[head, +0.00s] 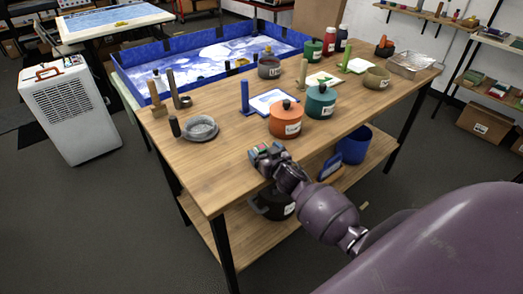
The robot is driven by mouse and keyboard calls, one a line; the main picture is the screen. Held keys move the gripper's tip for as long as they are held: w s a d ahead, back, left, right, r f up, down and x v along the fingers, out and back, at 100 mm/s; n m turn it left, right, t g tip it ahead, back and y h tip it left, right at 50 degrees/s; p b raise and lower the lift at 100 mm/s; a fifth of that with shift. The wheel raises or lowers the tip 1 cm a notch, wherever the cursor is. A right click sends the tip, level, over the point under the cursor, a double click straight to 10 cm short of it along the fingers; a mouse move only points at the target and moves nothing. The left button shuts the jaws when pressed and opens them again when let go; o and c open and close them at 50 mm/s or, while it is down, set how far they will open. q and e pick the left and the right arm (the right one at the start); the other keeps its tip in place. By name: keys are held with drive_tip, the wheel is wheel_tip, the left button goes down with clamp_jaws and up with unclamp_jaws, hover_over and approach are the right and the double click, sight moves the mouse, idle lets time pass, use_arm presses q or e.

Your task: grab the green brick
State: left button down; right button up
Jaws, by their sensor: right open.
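My right gripper (266,153) is at the front edge of the wooden table (220,185), just in front of the orange lidded pot. Its jaws are open. A small green-teal patch (263,148) shows at the fingertips. It may be the green brick, but it is too small to tell, and I cannot tell whether the fingers touch it. The gripper hides part of the tabletop there. My left gripper is not in view.
The orange pot (286,121) and a green pot (320,103) stand close behind the gripper. A blue bucket (354,146) is on the lower shelf. The table's front left is clear.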

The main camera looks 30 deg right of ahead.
drive_tip(key=shift+w, duration=0.3)
drive_tip(key=c, duration=1)
